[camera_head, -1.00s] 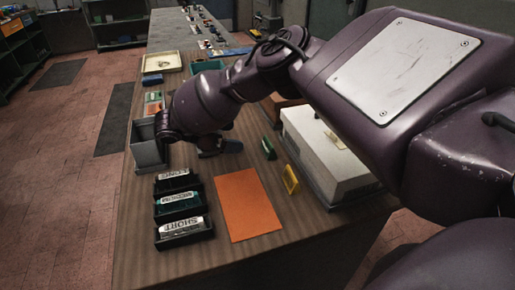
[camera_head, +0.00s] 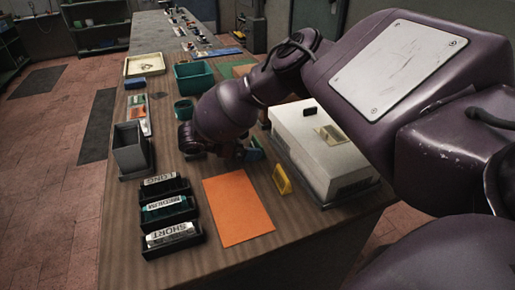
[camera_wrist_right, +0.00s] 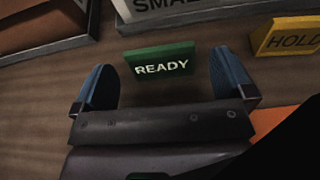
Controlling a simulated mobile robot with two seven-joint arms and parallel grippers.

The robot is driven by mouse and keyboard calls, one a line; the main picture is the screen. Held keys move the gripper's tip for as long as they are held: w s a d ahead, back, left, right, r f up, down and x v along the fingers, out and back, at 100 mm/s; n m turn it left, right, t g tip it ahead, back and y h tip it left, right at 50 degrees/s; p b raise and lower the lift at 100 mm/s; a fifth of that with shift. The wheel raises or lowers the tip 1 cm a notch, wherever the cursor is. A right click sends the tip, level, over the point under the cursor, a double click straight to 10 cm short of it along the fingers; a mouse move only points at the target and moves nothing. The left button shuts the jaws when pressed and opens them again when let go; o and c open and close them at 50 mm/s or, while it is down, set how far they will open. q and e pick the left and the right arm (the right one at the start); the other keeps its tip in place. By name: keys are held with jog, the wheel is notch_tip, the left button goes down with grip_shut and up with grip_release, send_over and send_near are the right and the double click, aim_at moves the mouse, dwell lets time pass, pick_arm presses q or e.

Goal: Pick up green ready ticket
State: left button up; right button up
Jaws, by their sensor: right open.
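The green ticket marked READY (camera_wrist_right: 162,62) stands on the wooden bench in the right wrist view. My right gripper (camera_wrist_right: 164,82) is open, with one blue-padded finger on each side of the ticket and a gap at both ends. In the head view my right gripper (camera_head: 236,152) is low over the bench, left of the white box, and mostly hides the ticket. My left gripper is not in view.
A yellow HOLD ticket (camera_head: 282,180) stands beside the white box (camera_head: 318,150). An orange sheet (camera_head: 238,208) lies in front. Black trays with labelled pieces (camera_head: 172,240) and a grey bin (camera_head: 130,150) are at the left.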

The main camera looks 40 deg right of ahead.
jog(key=shift+s+d+f, duration=0.15)
jog(key=shift+d+f, duration=0.1)
jog(key=shift+d, duration=0.4)
jog(key=shift+c, duration=0.2)
jog(key=c, duration=0.9)
jog(key=shift+r, duration=0.45)
jog(key=shift+r+p, duration=2.45)
jog(key=shift+r, duration=7.1)
